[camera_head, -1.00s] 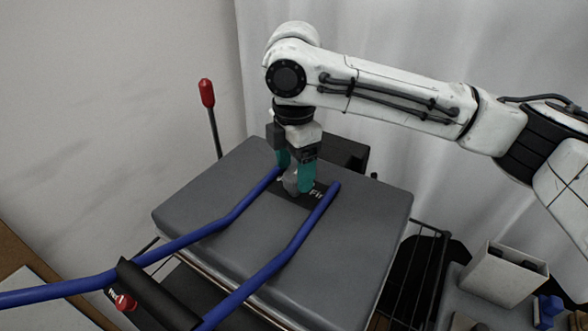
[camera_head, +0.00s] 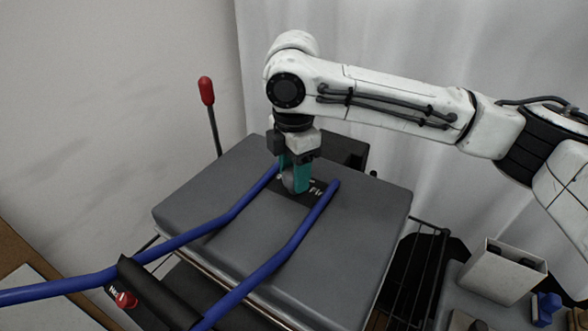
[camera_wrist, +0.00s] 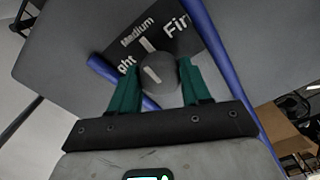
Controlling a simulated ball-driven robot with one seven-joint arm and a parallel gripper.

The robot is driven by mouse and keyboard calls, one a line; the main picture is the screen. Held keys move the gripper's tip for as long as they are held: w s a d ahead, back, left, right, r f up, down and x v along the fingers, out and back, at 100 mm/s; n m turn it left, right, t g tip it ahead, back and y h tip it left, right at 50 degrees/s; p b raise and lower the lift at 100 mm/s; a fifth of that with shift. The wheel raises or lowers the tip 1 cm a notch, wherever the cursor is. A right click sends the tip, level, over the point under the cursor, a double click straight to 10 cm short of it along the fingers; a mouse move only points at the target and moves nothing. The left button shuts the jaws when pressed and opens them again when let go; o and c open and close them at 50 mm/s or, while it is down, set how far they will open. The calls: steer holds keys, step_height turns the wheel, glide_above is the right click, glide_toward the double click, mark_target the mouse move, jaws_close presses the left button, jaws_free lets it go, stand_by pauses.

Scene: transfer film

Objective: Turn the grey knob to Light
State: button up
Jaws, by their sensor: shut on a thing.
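The grey knob (camera_wrist: 161,92) sits on a black label plate (camera_wrist: 183,28) reading Medium and Firm, with "ght" of a third word showing. The white line on the knob slants to the upper left in the wrist view, roughly between "ght" and Medium; its exact setting is hard to tell. My gripper (camera_wrist: 159,72) points down with its two green fingers shut on the knob's sides. In the head view my gripper (camera_head: 293,185) mostly hides the knob, and the plate (camera_head: 318,191) shows beside it.
The plate is on a grey padded machine top (camera_head: 350,235). Blue bars (camera_head: 300,240) run close on both sides of the knob. A red-tipped lever (camera_head: 207,92) stands at the left. A light box (camera_head: 502,273) is at the lower right.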

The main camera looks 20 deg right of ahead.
steer(key=shift+c, duration=0.6)
steer(key=shift+n, duration=0.3)
steer(key=n+p, duration=0.1)
steer(key=n, duration=0.2)
steer(key=shift+n+p, duration=0.4)
steer(key=n, duration=0.5)
steer(key=shift+n, duration=0.4)
steer(key=o, duration=1.1)
steer(key=shift+c, duration=0.2)
